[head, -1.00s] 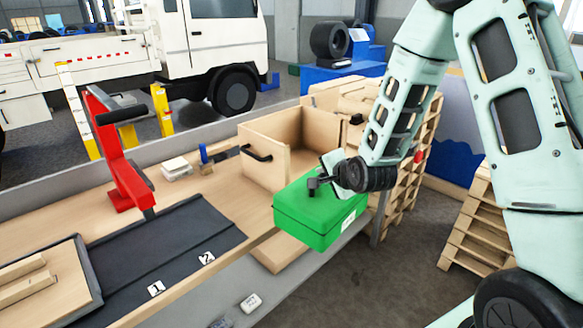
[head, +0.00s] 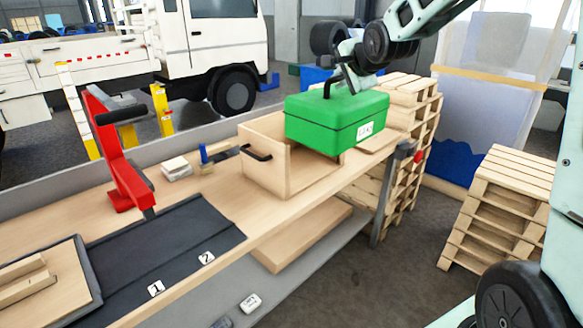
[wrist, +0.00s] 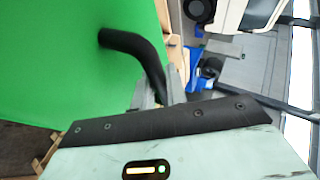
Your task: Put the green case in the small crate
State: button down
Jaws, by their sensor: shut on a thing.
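The green case (head: 325,125) hangs from its dark handle (head: 327,88), upright and level, above the bench in the head view. My gripper (head: 337,80) is shut on this handle. The small crate (head: 263,176) is a pale wooden box with a dark handle on its left wall, standing on the bench. The case overlaps the crate's upper right part in the picture and hides much of its opening. I cannot tell whether the case is fully over it. In the wrist view, the green case (wrist: 60,60) fills the left side, with its bent black handle (wrist: 135,45) at my gripper (wrist: 150,95).
A red press-like tool (head: 120,160) and a dark mat (head: 150,245) marked 1 and 2 lie left on the bench. Small items (head: 176,168) sit left of the crate. Wooden pallets (head: 405,150) are stacked behind the bench's right end.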

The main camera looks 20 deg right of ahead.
aim_at(292, 165)
jog(key=i, duration=1)
